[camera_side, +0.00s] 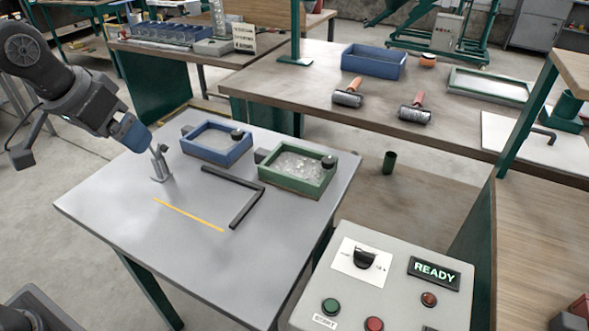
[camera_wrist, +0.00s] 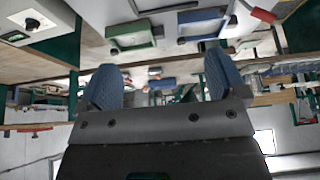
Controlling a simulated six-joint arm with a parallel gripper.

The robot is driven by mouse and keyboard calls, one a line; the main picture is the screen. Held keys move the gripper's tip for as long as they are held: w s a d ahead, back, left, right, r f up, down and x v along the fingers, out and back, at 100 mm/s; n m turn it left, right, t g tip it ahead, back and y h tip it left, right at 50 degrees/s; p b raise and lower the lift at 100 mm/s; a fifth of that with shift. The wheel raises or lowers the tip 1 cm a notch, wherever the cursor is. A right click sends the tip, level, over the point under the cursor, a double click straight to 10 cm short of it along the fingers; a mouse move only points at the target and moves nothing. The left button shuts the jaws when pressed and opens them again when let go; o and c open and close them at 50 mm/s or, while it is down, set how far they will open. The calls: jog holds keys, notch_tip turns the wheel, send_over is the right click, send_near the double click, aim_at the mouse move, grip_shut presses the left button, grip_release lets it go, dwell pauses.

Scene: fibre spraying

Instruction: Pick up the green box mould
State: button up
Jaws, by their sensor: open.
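The green box mould (camera_side: 288,184) sits on the grey metal table toward its far right corner. It holds pale, clear-looking material and has a black knob at its right corner and a dark grip block on its left. It also shows in the wrist view (camera_wrist: 133,50), near the top. My gripper (camera_side: 137,137) is above the table's left edge in the side view, well left of the green mould. Its two blue fingers stand apart with nothing between them in the wrist view (camera_wrist: 162,80).
A similar blue box mould (camera_side: 219,158) sits left of the green one. A small metal stand (camera_side: 161,168) is close to my gripper. A black L-shaped bar (camera_side: 246,207) and a yellow line (camera_side: 188,214) lie on the table. A control panel (camera_side: 386,285) stands at front right.

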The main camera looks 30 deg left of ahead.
jog(key=w+d+f, duration=0.2)
jog(key=w+f, duration=0.1)
jog(key=w, duration=1.3)
jog(key=g, duration=0.1)
send_near(266, 151)
jog(key=x, duration=0.4)
jog(key=shift+s+d+f, duration=0.1)
jog(key=shift+d+f, duration=0.1)
jog(key=shift+f, duration=0.2)
jog(key=x, duration=0.5)
jog(key=shift+a, duration=0.25)
jog(key=c, duration=1.6)
jog(key=shift+w+r, duration=0.25)
grip_shut()
